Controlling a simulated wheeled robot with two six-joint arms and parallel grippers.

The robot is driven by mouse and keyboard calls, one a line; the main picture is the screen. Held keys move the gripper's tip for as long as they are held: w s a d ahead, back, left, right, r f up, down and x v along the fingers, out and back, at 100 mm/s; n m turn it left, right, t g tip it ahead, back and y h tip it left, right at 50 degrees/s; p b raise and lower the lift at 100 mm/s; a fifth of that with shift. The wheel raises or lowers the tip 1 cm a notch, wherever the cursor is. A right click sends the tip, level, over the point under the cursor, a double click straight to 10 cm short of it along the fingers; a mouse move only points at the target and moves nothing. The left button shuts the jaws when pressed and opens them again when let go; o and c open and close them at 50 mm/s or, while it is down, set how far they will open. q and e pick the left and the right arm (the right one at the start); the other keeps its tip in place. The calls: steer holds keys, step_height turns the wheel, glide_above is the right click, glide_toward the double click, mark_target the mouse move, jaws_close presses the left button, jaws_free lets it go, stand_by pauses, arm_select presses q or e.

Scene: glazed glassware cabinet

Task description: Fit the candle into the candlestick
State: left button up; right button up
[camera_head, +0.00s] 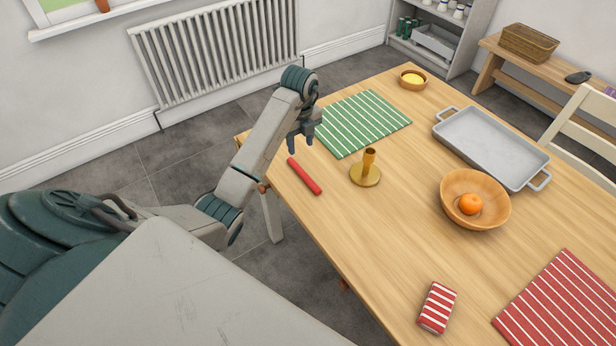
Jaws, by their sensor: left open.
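A red candle (304,176) lies flat on the wooden table near its left edge. The brass candlestick (366,172) stands upright to the right of the candle, with a round base and an empty-looking socket on top. My left gripper (301,140) hangs pointing down above the table's left corner, just beyond the candle's far end and apart from it. It is open with nothing between its fingers. My right gripper is not in view.
A green striped mat (365,122) lies behind the candlestick. A wooden bowl (462,216) with an orange, a grey tray (490,147), a small bowl (412,84), a red striped packet (437,308) and a red mat (562,308) are also on the table. The table's front middle is clear.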

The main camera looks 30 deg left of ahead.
arm_select(q)
steer(key=b, duration=0.4)
glide_above(299, 168)
steer(key=f, duration=0.4)
steer(key=shift+w+d+f, duration=0.2)
steer(key=shift+d+f, duration=0.05)
steer(key=shift+f, duration=0.3)
steer(key=shift+f+b, duration=0.25)
steer(key=shift+b, duration=0.05)
steer(key=f, duration=0.4)
steer(key=shift+s+a+p, duration=0.2)
steer(key=shift+s+p, duration=0.05)
steer(key=shift+p, duration=0.15)
steer(key=shift+f, duration=0.3)
steer(key=c, duration=0.9)
jaws_close()
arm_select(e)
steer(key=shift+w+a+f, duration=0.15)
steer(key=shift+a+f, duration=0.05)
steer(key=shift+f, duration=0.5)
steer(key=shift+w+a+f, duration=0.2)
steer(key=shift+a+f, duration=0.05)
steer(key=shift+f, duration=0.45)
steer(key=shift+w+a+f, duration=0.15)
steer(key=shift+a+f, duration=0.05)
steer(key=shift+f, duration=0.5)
